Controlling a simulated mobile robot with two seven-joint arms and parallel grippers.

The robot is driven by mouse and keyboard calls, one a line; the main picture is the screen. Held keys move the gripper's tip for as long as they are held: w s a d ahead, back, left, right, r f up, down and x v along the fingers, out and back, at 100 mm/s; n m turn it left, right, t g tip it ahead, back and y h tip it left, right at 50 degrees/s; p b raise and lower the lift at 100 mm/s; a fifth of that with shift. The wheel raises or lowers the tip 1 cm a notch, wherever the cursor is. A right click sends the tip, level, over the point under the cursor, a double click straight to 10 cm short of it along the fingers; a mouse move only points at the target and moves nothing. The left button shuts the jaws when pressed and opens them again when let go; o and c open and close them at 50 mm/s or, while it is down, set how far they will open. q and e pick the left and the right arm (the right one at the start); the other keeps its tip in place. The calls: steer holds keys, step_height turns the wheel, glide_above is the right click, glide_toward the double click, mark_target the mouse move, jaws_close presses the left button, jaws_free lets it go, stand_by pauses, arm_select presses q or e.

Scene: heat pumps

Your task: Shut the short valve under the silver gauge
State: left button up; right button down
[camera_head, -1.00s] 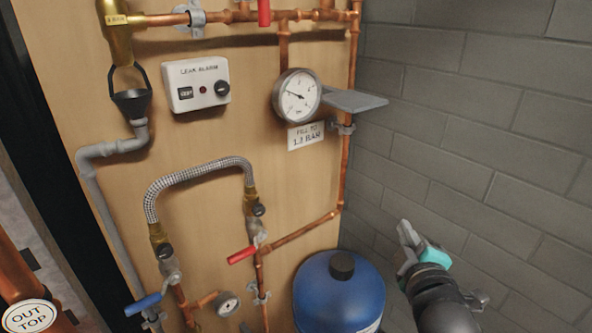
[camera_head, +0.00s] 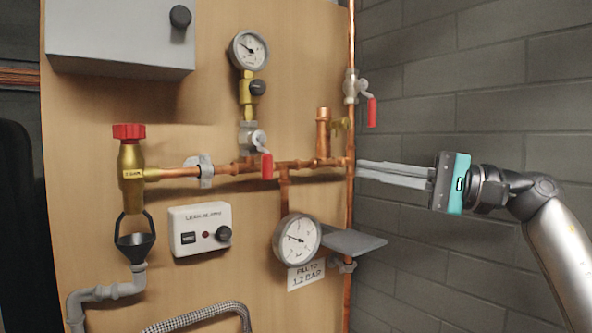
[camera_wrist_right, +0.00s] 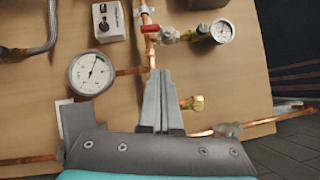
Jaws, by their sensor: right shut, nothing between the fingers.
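A silver-rimmed gauge (camera_head: 248,50) stands at the upper middle of the panel. Below it are a brass fitting with a black knob (camera_head: 257,88) and a valve (camera_head: 252,138) with a short red lever (camera_head: 267,165), which hangs downward in line with the gauge stem. In the right wrist view this gauge (camera_wrist_right: 222,32) is at top right, its red lever (camera_wrist_right: 149,28) to its left. My right gripper (camera_head: 359,172) is shut and empty, its fingers pointing left by the vertical copper pipe, right of the lever and apart from it. My left gripper is out of view.
A second gauge (camera_head: 297,240) and a grey shelf (camera_head: 346,242) are below my right fingers. Another red-handled valve (camera_head: 372,112) is above them on the vertical pipe. A capped copper stub (camera_head: 323,133) stands between fingers and lever. A brick wall (camera_head: 500,90) is at right.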

steer(key=shift+s+d+n+g+h, duration=0.2)
steer(key=shift+d+n+g+h, duration=0.1)
steer(key=shift+d+n+h, duration=0.55)
steer(key=shift+a, duration=0.2)
steer(key=p, duration=0.3)
glide_toward(264, 156)
steer(key=shift+w+a+f, duration=1.1)
steer(key=shift+w+a, duration=1.05)
steer(key=shift+a, duration=0.3)
steer(key=shift+f+y+b, duration=0.1)
steer(key=shift+y+b, duration=0.15)
steer(key=shift+b, duration=0.15)
